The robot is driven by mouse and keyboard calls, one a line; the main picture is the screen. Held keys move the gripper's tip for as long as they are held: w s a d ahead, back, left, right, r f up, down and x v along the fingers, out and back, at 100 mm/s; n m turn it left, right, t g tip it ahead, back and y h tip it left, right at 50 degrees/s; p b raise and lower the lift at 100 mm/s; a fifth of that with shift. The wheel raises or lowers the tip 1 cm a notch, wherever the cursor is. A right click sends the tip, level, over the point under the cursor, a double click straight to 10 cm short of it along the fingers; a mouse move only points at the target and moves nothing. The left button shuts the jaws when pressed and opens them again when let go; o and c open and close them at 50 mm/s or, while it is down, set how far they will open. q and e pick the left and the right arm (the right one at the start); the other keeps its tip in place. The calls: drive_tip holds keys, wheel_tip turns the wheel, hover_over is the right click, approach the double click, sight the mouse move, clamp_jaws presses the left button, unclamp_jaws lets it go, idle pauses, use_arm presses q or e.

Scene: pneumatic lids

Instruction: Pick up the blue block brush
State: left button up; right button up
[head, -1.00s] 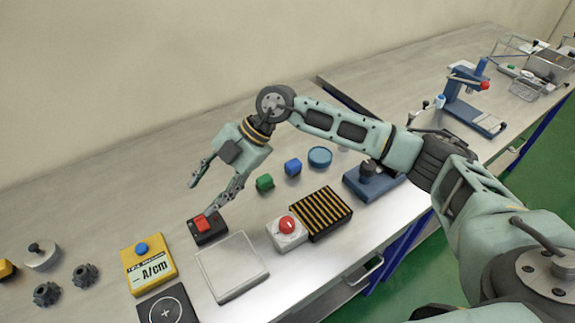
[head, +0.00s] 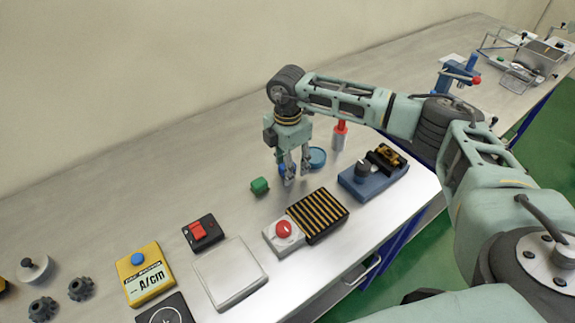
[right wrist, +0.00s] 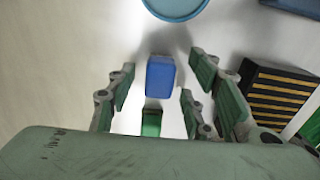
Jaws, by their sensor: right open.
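The blue block brush (right wrist: 160,76) stands between the two open fingers of my right gripper (right wrist: 162,70) in the right wrist view, with a gap on each side. In the head view the blue block brush (head: 282,169) is mostly hidden behind the fingers of my right gripper (head: 289,180), which points down at the table. I cannot tell how far the fingertips are above the table. My left gripper is not in view.
A green block (head: 260,186) is close beside the blue one, and a round blue dish (head: 316,157) is just behind. A striped black-and-yellow block (head: 318,215), a red button box (head: 283,236) and a blue device (head: 372,181) are nearby.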

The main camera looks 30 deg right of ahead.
drive_tip(key=shift+f, duration=0.3)
drive_tip(key=shift+c, duration=0.5)
clamp_jaws()
drive_tip(key=shift+r, duration=0.15)
drive_tip(key=shift+r+b, duration=0.25)
drive_tip(key=shift+b, duration=0.05)
drive_tip(key=r, duration=0.1)
drive_tip(key=r+b, duration=0.1)
drive_tip(key=r, duration=0.1)
drive_tip(key=shift+d+r+b, duration=0.2)
drive_tip(key=shift+d+b, duration=0.1)
drive_tip(key=shift+b, duration=0.05)
drive_tip(key=s+d+r+b, duration=0.2)
drive_tip(key=d+r+b, duration=0.1)
drive_tip(key=d+r, duration=0.4)
drive_tip(key=shift+s+d, duration=0.35)
drive_tip(key=shift+d, duration=1.5)
